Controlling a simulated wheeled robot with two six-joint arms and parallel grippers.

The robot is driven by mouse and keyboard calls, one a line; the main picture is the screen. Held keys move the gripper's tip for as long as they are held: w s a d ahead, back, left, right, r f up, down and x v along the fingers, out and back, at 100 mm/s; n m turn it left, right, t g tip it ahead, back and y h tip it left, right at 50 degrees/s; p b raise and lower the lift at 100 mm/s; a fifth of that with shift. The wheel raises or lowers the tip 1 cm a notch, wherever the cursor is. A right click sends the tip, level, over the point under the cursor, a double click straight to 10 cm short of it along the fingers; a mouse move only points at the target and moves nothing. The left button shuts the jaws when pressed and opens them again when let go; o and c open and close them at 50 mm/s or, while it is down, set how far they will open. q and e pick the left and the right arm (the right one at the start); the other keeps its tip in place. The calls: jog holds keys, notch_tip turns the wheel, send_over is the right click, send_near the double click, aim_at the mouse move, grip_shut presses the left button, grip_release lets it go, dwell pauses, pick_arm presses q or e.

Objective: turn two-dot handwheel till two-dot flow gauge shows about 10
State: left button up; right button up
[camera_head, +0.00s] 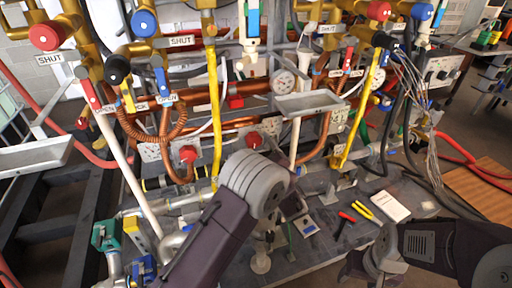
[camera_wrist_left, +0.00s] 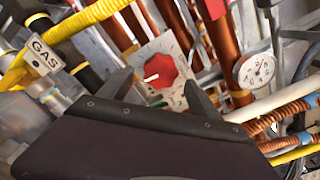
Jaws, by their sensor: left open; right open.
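A red handwheel (camera_wrist_left: 160,73) with a white pointer mark sits on a pale plate in the left wrist view. My open left gripper (camera_wrist_left: 158,77) has one finger on each side of it in that picture; I cannot tell whether they touch it. A round white gauge (camera_wrist_left: 257,71) is to the right; its reading is too small to tell. In the head view two red handwheels, left (camera_head: 188,154) and right (camera_head: 254,140), show, with a gauge (camera_head: 283,82) above. I cannot make out dots. My left fingers are hidden there behind my wrist. My right gripper (camera_head: 358,268) is open, low at right.
Copper and yellow pipes crowd around the wheels. A metal tray (camera_head: 309,104) juts out near the gauge. A notepad (camera_head: 390,206), yellow-handled pliers (camera_head: 363,210) and a red-handled tool (camera_head: 346,217) lie on the bench. Loose cables hang at right.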

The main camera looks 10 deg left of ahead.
aim_at(255, 144)
pick_arm(q)
jog(key=x, duration=0.3)
jog(key=shift+w+a, duration=0.1)
jog(key=shift+c, duration=0.3)
jog(key=c, duration=1.3)
jog(key=shift+r+m+p, duration=0.1)
jog(key=shift+m+p, duration=0.65)
jog(key=shift+m, duration=0.75)
jog(key=shift+m+p, duration=0.95)
jog(key=shift+m, duration=0.65)
jog(key=shift+f, duration=0.2)
